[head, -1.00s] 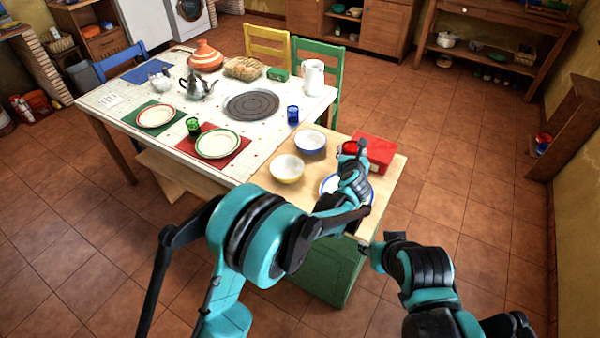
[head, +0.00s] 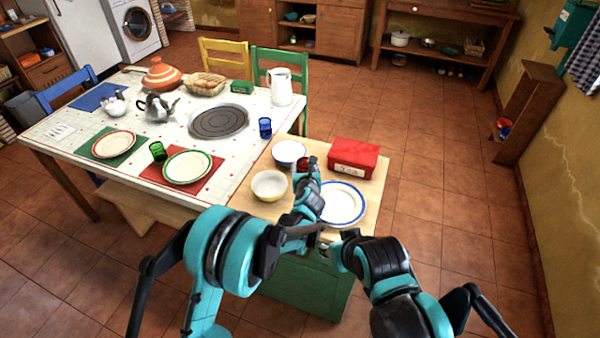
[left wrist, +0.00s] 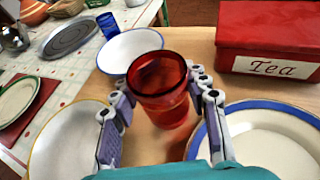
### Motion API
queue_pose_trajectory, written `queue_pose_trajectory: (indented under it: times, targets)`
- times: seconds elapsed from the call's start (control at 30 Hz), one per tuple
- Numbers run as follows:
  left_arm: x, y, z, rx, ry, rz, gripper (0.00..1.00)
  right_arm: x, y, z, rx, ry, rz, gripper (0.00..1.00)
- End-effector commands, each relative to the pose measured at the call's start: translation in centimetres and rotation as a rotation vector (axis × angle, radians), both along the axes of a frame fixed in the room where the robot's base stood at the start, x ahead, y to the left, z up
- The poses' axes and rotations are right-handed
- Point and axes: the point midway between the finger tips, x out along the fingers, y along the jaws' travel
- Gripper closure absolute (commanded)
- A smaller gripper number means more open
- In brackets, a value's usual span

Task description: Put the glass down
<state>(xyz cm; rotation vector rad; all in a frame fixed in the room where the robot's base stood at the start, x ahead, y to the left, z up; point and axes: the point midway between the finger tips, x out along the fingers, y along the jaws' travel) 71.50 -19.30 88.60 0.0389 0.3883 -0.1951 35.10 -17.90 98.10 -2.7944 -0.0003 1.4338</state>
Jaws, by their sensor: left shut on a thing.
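A red glass (left wrist: 160,88) stands upright between the fingers of my left gripper (left wrist: 157,98), which is shut on it. In the head view the glass (head: 303,165) is at the light wooden counter (head: 375,190), between the bowls and the blue-rimmed plate. My left gripper (head: 308,183) partly covers it there. Whether the glass base touches the wood cannot be told. My right gripper (head: 342,248) is near the counter's front edge, its finger opening unclear.
A yellow-rimmed bowl (head: 269,186) and a blue-rimmed bowl (head: 288,153) stand left of and behind the glass. A blue-rimmed plate (head: 343,204) and red Tea tin (head: 354,158) lie right. A blue glass (head: 265,128) stands on the tiled table. Bare wood shows between the bowls and plate.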

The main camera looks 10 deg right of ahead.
Motion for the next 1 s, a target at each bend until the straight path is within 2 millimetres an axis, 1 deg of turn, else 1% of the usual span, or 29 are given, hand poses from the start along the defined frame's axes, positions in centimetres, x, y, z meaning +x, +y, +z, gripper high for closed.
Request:
queue_pose_trajectory:
  times: [0.03, 0.1, 0.33, 0.47, 0.5, 0.57, 0.6, 0.87, 1.0]
  targets:
    - [-0.04, -0.04, -1.28, 0.001, 0.0, -0.001, 0.93, 0.0, 0.0, -0.9, 0.0, 0.0, 0.0, 0.6]
    - [-0.11, -0.07, -1.91, 0.0, -0.001, -0.003, 0.93, 0.0, 0.0, -1.18, 0.0, 0.0, 0.0, 0.6]
    - [-0.13, -0.06, -1.74, 0.001, 0.0, -0.004, 0.93, 0.01, 0.0, -0.94, 0.0, 0.0, 0.0, 0.6]
    - [-0.13, -0.06, -2.15, 0.001, 0.0, -0.004, 0.93, 0.01, 0.0, -1.36, 0.0, 0.0, 0.0, 0.6]
    - [-0.12, -0.06, -2.21, 0.0, 0.0, -0.002, 0.52, 0.01, 0.0, -1.41, 0.0, 0.0, 0.0, 0.6]
    - [-0.12, -0.06, -2.11, 0.0, 0.0, -0.002, 0.36, 0.01, 0.0, -1.3, 0.0, 0.0, 0.0, 0.6]
    - [-0.13, -0.07, -2.09, 0.0, 0.0, -0.002, 0.34, 0.01, 0.0, -1.28, 0.0, 0.0, 0.0, 0.6]
    - [-0.12, -0.07, -2.05, 0.0, 0.0, -0.002, 0.34, 0.01, 0.0, -1.26, 0.0, 0.0, 0.0, 0.6]
    - [-0.13, -0.07, -1.62, 0.0, 0.0, -0.002, 0.34, 0.01, 0.0, -0.84, 0.0, 0.0, 0.0, 0.6]
